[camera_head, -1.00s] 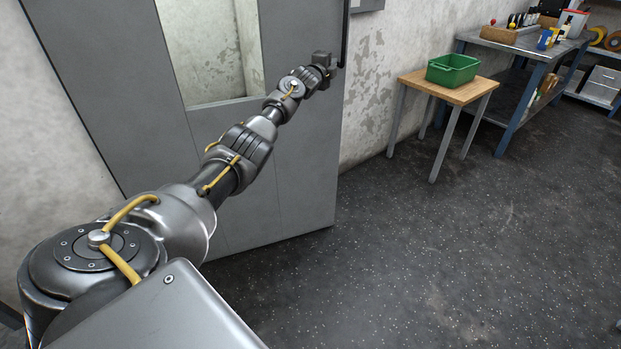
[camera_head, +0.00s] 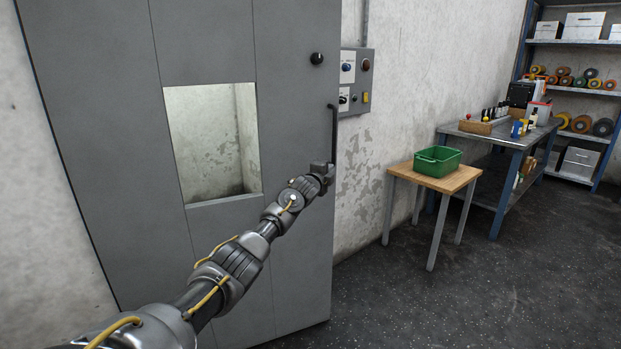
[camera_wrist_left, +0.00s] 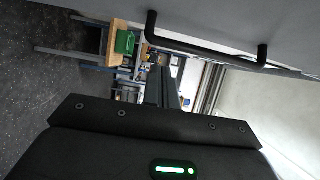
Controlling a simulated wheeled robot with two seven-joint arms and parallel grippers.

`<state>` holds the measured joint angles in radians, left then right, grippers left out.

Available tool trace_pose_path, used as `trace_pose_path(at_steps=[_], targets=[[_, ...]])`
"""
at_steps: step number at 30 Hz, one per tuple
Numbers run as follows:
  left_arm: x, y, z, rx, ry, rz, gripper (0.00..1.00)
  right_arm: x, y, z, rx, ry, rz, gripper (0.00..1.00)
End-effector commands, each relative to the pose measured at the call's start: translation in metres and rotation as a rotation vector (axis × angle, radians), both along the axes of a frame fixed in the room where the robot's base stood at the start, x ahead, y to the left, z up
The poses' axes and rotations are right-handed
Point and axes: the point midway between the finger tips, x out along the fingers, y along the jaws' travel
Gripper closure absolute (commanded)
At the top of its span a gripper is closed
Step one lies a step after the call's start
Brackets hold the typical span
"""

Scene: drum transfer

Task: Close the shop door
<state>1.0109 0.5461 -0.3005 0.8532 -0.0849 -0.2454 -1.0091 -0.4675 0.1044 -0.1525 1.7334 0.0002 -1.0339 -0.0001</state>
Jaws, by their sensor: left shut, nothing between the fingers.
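The shop door (camera_head: 290,120) is a tall grey panel with a window opening, at the left of the head view. Its right edge stands out in front of the wall, so it looks ajar. A black vertical bar handle (camera_head: 334,130) is near that edge; it also shows in the left wrist view (camera_wrist_left: 205,48). My left gripper (camera_head: 328,170) is by the handle's lower end; I cannot tell whether it touches the door. In the left wrist view its fingers (camera_wrist_left: 164,88) are shut and empty, with the handle beyond them. My right gripper is not in view.
A control box (camera_head: 355,82) is on the wall right of the door. A small wooden-topped table (camera_head: 400,172) holds a green bin (camera_head: 438,161). Behind it stand a metal workbench (camera_head: 508,137) and shelves (camera_head: 585,92). The dark floor at front right is clear.

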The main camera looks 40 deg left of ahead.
Motion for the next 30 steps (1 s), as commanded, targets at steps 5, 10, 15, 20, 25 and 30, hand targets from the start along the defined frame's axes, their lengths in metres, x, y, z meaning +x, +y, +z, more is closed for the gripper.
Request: trace_pose_path(at_steps=[5, 10, 15, 20, 25, 30], targets=[[-0.024, -0.008, 0.000, 0.002, -0.001, -0.001, 1.00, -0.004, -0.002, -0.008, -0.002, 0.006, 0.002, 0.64], [-0.051, -0.016, -0.001, 0.002, 0.000, -0.002, 1.00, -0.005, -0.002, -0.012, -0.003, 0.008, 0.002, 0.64], [-0.075, -0.022, -0.001, 0.001, 0.000, -0.001, 1.00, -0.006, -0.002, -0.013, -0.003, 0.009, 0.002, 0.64], [-0.090, -0.026, 0.000, 0.000, 0.000, 0.000, 1.00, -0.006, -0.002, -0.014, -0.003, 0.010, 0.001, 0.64], [-0.096, -0.028, 0.000, -0.001, 0.000, 0.001, 1.00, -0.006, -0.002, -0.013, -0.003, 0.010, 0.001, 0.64], [-0.097, -0.033, -0.014, -0.020, 0.016, -0.003, 1.00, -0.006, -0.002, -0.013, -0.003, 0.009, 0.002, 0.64]])
